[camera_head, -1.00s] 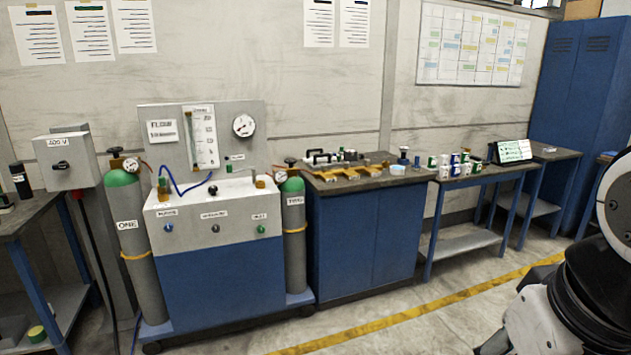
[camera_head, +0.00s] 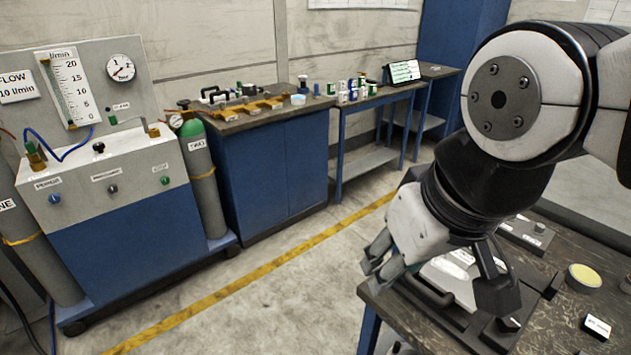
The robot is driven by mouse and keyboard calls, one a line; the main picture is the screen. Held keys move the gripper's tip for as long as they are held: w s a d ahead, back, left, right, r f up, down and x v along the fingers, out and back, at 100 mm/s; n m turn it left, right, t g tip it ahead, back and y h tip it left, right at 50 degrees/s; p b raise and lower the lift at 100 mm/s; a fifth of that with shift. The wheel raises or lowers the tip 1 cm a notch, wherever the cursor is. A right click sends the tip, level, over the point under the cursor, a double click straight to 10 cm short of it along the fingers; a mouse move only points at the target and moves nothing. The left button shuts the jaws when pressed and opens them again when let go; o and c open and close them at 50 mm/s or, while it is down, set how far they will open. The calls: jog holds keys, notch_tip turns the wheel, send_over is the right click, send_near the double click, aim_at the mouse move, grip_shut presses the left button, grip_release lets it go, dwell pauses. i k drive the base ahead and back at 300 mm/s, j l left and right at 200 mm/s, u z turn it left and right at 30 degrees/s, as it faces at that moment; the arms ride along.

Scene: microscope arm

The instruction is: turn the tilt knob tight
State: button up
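My gripper (camera_head: 383,262) hangs from my white and black arm at the lower right, over the near bench. Its grey finger parts point down and left. The view does not clearly show the gap between its fingertips, or anything held there. A pale device (camera_head: 455,284) with a dark base lies on the bench just below and right of the gripper, partly hidden by my arm. I cannot make out the tilt knob or a clear microscope arm. Whether the gripper touches the device cannot be told.
The near bench (camera_head: 560,325) also holds a yellow-topped round dish (camera_head: 584,277) and a small white label block (camera_head: 597,327). A gas cart (camera_head: 130,240) with a grey cylinder (camera_head: 200,175) stands left. A blue cabinet (camera_head: 270,170) stands behind. Open floor with a yellow line lies between.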

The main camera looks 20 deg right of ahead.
aim_at(511, 323)
jog(key=z, duration=0.9)
